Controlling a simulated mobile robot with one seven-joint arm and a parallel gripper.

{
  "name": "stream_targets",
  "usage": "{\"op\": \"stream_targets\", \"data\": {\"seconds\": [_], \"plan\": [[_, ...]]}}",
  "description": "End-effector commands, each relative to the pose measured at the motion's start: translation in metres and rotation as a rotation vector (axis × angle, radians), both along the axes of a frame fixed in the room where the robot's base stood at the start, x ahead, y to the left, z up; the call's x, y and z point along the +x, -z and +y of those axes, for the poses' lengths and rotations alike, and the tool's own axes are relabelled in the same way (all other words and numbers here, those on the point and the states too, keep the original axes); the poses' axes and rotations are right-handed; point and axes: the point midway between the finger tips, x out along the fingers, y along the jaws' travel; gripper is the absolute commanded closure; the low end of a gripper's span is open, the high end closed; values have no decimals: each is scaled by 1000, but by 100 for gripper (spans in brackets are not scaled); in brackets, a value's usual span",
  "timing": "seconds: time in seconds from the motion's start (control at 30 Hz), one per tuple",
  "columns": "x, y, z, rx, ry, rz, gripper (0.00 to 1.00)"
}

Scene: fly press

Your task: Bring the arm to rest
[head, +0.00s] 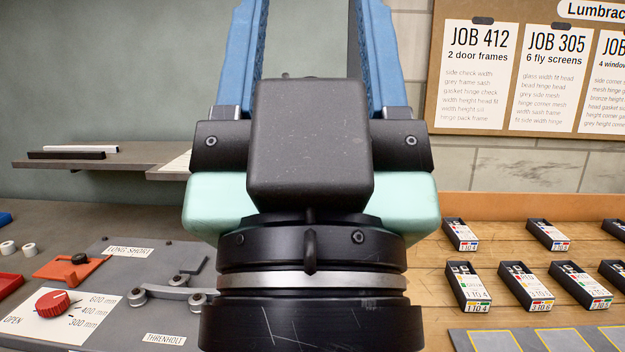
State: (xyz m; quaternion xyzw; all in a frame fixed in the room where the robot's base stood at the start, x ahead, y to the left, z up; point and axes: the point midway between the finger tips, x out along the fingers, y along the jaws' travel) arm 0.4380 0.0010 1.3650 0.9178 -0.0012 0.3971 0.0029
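My gripper (309,30) fills the middle of the head view, seen from behind and pointing up and away. Its two blue fingers stand wide apart, with only the wall showing between them. The fingertips are cut off by the top edge. I see nothing held in the part that shows. My dark wrist and gripper body hide the centre of the scene, and the rest of the arm is out of view.
At left is a grey machine panel (105,265) with a red knob (58,302) and a lever linkage, below a shelf (110,168). At right, several black parts boxes (468,287) stand on a wooden bench (455,205). A job board (440,100) hangs behind.

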Motion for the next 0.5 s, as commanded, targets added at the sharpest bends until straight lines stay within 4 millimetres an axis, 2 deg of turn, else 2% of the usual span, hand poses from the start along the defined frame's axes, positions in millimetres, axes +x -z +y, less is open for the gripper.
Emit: {"op": "stream_targets", "data": {"seconds": [0.03,0.3,0.5], "plan": [[0,-28,0,1,-1,0,40],[1,-107,0,2,-4,3,40],[1,-152,0,2,-5,4,40]]}}
